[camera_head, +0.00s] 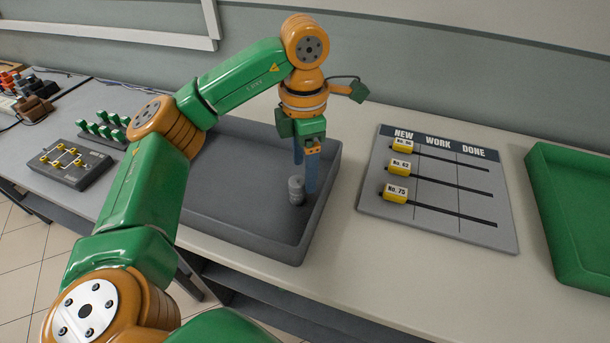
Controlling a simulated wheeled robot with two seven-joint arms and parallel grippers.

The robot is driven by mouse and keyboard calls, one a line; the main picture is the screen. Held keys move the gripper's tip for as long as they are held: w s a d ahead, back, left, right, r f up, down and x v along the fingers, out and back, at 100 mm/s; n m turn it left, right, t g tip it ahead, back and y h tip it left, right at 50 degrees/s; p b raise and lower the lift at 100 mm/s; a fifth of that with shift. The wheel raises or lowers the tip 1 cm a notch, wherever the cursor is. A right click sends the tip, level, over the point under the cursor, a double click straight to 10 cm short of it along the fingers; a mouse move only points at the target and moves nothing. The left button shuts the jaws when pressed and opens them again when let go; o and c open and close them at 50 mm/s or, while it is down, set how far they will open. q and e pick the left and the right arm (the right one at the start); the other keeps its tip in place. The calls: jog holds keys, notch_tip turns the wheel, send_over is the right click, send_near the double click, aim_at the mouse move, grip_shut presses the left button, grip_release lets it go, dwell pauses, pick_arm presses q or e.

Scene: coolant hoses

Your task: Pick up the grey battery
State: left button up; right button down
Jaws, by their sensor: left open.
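The grey battery (296,189) stands upright in the dark grey tray (232,237), near the tray's right side. It is a small ribbed grey cylinder. My left gripper (304,182) points straight down over it, with its blue fingers open. One finger is to the right of the battery and reaches down beside it. The other finger is partly hidden and appears behind or above the battery's top. I cannot tell whether either finger touches it. My right gripper is not in view.
A board with NEW, WORK and DONE columns (437,222) and yellow sliders lies right of the tray. A green tray (560,220) is at the far right. A grey box with yellow parts (78,177) and a rack of green pieces (100,128) are at the left.

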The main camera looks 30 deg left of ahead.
aim_at(296, 181)
pick_arm(q)
jog(key=shift+s+a+f+p, duration=0.25)
jog(key=shift+s+f, duration=0.25)
jog(key=shift+f, duration=0.15)
jog(key=shift+s+a+f+p, duration=0.1)
jog(key=shift+s+f+p, duration=0.15)
jog(key=shift+s+f, duration=0.3)
jog(key=shift+w+f, duration=0.25)
jog(key=shift+f, duration=1)
jog(key=shift+w+f, duration=0.15)
jog(key=shift+w, duration=0.15)
jog(key=shift+s, duration=0.2)
jog(key=c, duration=1)
grip_shut()
